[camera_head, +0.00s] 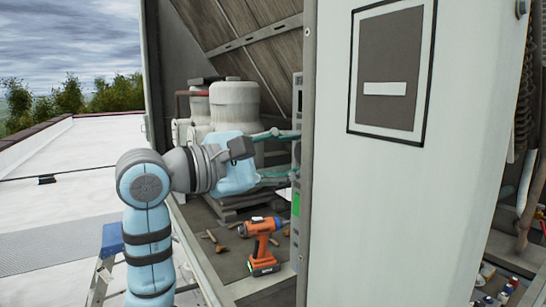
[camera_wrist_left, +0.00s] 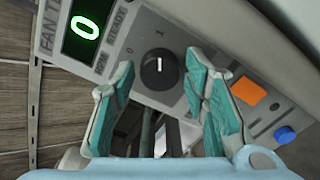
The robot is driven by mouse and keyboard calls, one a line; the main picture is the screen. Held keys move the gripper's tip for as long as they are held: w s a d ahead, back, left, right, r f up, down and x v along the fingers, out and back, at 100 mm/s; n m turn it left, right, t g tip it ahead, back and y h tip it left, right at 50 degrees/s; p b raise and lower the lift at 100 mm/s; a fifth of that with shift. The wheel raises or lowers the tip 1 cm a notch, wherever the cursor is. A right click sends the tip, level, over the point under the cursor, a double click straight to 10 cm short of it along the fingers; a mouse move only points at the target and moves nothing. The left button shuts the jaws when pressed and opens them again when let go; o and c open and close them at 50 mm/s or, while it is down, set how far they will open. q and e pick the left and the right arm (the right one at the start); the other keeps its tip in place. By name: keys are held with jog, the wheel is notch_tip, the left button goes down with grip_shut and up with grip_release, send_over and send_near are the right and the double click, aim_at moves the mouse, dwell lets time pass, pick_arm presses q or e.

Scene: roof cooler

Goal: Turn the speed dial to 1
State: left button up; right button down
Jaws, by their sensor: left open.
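The speed dial (camera_wrist_left: 159,69) is a round black knob with a white pointer mark on the grey control panel (camera_wrist_left: 183,22). My left gripper (camera_wrist_left: 160,85) is open, with one teal finger on each side of the dial. Contact with the dial cannot be told. In the head view my left gripper (camera_head: 288,156) reaches to the panel (camera_head: 297,190), seen edge-on, and the dial is hidden. My right gripper is not in view.
A green-lit display (camera_wrist_left: 84,27) reads 0. An orange button (camera_wrist_left: 249,91) and a blue knob (camera_wrist_left: 285,134) sit right of the dial. An orange drill (camera_head: 262,243) stands below the arm. A large white panel (camera_head: 405,190) fills the right side.

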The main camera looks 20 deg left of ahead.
pick_arm(q)
jog(key=v, duration=1.1)
jog(key=shift+s, duration=0.1)
